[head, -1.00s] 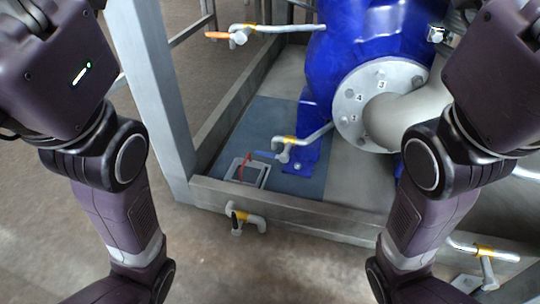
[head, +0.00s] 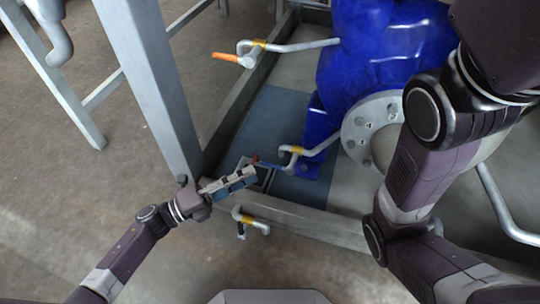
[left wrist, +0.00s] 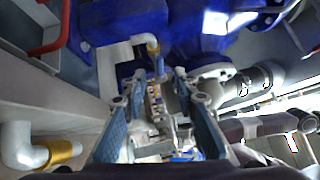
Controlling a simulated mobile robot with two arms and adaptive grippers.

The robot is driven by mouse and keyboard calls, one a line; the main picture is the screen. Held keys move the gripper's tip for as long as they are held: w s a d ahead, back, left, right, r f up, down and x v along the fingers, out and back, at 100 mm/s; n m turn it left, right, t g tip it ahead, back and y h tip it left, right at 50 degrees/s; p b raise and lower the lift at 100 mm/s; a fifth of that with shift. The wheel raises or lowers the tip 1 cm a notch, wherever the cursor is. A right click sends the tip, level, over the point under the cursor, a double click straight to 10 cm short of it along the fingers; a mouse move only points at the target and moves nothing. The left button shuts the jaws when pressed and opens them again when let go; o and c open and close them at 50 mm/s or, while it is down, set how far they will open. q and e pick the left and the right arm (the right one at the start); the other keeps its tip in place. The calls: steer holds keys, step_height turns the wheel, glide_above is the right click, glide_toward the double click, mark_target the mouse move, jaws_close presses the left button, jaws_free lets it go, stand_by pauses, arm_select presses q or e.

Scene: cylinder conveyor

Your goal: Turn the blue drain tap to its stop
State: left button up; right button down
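The blue drain tap handle (head: 271,165) sticks out to the left from a grey pipe elbow with a yellow band (head: 291,150), low beside the blue pump body. In the left wrist view, the blue handle (left wrist: 159,66) hangs below the elbow, ahead of the fingertips and roughly midway between them. My left gripper (head: 246,175) is just left of the handle, with its two blue-padded fingers apart. It also shows in the left wrist view (left wrist: 158,88). I cannot tell whether it touches the handle. My right arm shows at the right, but its gripper is out of view.
An orange-handled tap (head: 226,57) is on a pipe farther back. Another yellow-banded pipe elbow (head: 248,219) is on the near side of the grey frame rail (head: 315,217). A grey post (head: 150,80) stands left. A red bar (left wrist: 52,32) is in the wrist view.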

mark_target(271, 165)
arm_select(q)
steer(key=b+x, duration=0.3)
steer(key=x, duration=0.4)
steer(key=shift+w+d, duration=0.2)
steer(key=shift+d, duration=0.1)
steer(key=shift+c, duration=0.5)
jaws_close()
